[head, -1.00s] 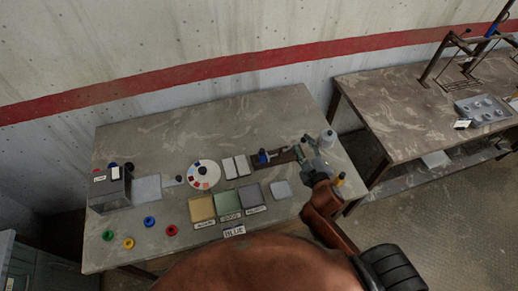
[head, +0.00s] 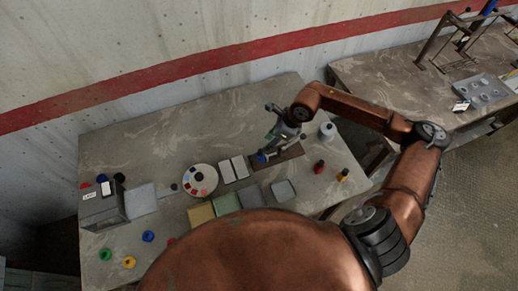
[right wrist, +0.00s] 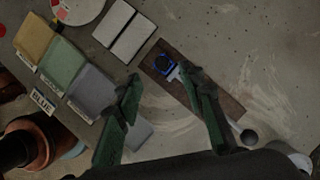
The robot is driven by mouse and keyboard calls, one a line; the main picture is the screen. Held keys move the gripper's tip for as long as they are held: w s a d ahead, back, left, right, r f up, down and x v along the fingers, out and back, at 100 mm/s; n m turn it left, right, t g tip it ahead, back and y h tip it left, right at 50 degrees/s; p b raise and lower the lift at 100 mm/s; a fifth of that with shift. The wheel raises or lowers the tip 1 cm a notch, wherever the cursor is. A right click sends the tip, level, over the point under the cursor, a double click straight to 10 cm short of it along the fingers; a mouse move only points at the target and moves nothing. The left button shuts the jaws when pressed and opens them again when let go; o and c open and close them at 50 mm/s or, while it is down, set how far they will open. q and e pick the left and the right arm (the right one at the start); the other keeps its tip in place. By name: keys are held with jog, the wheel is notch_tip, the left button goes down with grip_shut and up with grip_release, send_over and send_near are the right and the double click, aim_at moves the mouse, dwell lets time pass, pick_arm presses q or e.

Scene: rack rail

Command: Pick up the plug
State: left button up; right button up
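A blue piece with a dark round middle (head: 262,158) sits at the left end of a brown board (head: 291,152) on the table. It is the likeliest plug, but I cannot tell for sure. In the right wrist view the blue piece (right wrist: 164,65) shows beyond the fingertips, on the upper end of the board (right wrist: 218,103). My right gripper (head: 272,143) is above the board, close to the blue piece. In the right wrist view its two green fingers (right wrist: 160,80) are spread apart with nothing between them. My left gripper is not in view.
A white bottle (head: 327,131), a red-topped bottle (head: 319,167) and a yellow-topped one (head: 342,175) stand right of the board. Two white pads (head: 233,168), a round palette (head: 200,180) and coloured squares lie left. The back of the table is clear.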

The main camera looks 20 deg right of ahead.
aim_at(261, 153)
jog(key=p+x, duration=0.1)
jog(key=x, duration=0.6)
jog(key=shift+d+p, duration=0.1)
jog(key=shift+p, duration=0.25)
jog(key=shift+f, duration=0.35)
jog(key=shift+c, duration=0.9)
jog(key=c, duration=0.7)
